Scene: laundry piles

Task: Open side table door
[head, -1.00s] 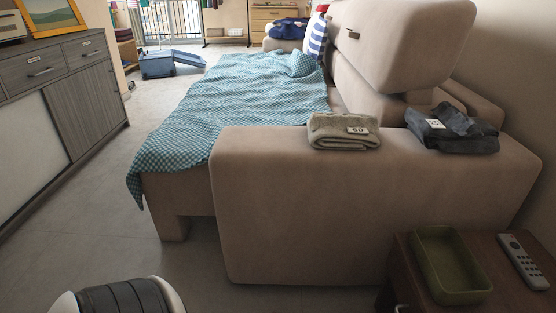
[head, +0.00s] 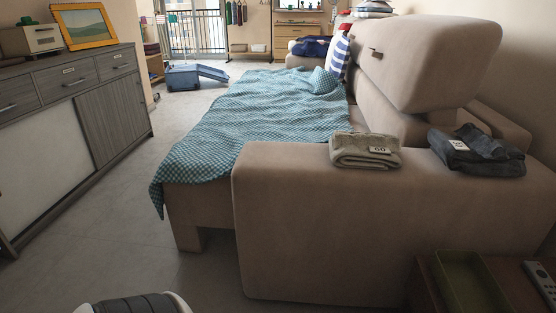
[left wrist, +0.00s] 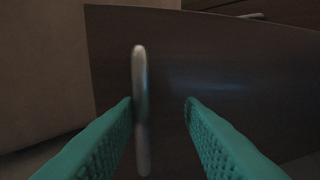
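The side table (head: 428,283) is dark brown wood, at the bottom right of the head view, mostly cut off by the frame; its door front is hidden there. In the left wrist view the dark door panel (left wrist: 240,75) fills the middle, with an upright silver bar handle (left wrist: 140,75) near its left side. My left gripper (left wrist: 158,102) has green ribbed fingers, open and apart, with the handle between them, nearer the left finger. Whether a finger touches it I cannot tell. The door looks shut, but the view is dark. My right gripper is out of view.
A green tray (head: 462,284) and a remote (head: 542,281) lie on the side table. The beige sofa (head: 330,225) stands right beside it, with folded clothes (head: 365,152) on its arm. A second, horizontal handle (left wrist: 250,16) shows above the door. Floor (head: 130,235) is clear at left.

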